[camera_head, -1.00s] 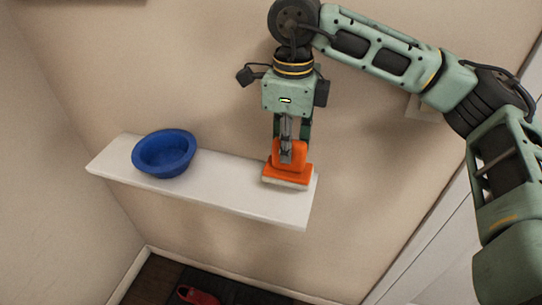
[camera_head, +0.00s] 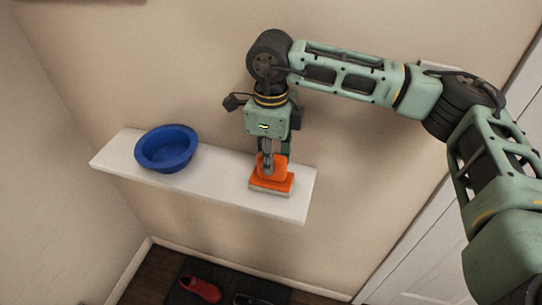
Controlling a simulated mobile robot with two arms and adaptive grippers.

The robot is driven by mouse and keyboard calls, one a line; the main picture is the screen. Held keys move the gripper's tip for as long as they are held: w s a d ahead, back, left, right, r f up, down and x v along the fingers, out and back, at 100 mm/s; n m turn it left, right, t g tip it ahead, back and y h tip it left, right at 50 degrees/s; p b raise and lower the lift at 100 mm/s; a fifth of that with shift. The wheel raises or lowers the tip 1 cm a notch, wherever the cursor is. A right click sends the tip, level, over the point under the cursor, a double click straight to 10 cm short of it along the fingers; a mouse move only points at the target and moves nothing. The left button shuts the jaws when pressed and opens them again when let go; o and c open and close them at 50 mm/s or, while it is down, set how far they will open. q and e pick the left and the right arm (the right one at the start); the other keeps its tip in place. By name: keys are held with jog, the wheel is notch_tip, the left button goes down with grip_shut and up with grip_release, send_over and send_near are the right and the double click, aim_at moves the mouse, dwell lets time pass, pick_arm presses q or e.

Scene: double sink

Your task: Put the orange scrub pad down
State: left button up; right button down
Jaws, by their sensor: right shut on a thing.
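The orange scrub pad (camera_head: 273,183) has an orange handle block on top and a pale underside. It is at the right part of a white wall shelf (camera_head: 225,192), with its underside at or just above the shelf top; I cannot tell if it touches. My right gripper (camera_head: 268,167) points down and is shut on the pad's handle. The fingers hide part of the handle. My left gripper does not show.
A blue bowl (camera_head: 167,148) stands on the left part of the shelf. The shelf is clear between bowl and pad, with a little room right of the pad. Below on the floor, a red shoe (camera_head: 201,289) lies on a dark mat.

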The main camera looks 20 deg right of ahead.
jog(key=c, duration=1.5)
grip_release()
jog(key=shift+f, duration=0.1)
jog(key=shift+r, duration=0.35)
notch_tip(320, 180, up, 12)
jog(key=shift+f+b, duration=0.15)
jog(key=shift+b, duration=1.1)
